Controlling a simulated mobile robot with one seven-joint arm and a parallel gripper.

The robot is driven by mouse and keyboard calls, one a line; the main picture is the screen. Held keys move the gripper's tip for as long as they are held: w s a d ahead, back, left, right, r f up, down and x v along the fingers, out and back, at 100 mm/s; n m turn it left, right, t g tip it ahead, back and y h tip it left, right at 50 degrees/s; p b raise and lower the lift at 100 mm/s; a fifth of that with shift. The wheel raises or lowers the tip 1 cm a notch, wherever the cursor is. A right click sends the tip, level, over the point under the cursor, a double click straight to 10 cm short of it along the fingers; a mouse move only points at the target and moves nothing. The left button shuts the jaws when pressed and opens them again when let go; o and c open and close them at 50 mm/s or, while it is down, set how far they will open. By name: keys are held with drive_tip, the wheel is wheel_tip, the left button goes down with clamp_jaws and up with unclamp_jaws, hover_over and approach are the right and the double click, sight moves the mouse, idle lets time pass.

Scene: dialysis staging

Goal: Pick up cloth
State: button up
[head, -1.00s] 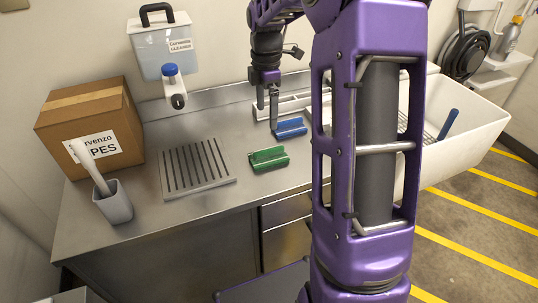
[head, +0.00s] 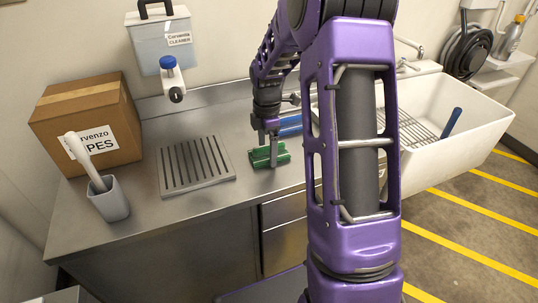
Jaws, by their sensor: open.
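A green item (head: 259,158), which looks like a folded cloth, lies on the steel counter in the head view. A similar blue item (head: 291,122) lies just behind it, partly hidden by my arm. My gripper (head: 271,152) points down at the green item, with its fingers in front of or around it. The jaws are open. I cannot tell whether the fingers touch the green item.
A ribbed drain tray (head: 226,179) lies left of the green item. A grey cup with a brush (head: 112,203) and a cardboard box (head: 92,103) stand further left. A cleaner container (head: 150,50) is behind. A white sink (head: 462,150) is at right.

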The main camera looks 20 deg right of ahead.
sight(267, 146)
drive_tip(key=shift+f, duration=0.2)
drive_tip(key=shift+c, duration=0.3)
drive_tip(key=c, duration=1)
wheel_tip(267, 146, up, 10)
drive_tip(key=shift+r+p, duration=0.1)
drive_tip(key=shift+p, duration=0.85)
drive_tip(key=o, duration=0.7)
drive_tip(key=c, duration=0.6)
drive_tip(key=shift+o, duration=0.2)
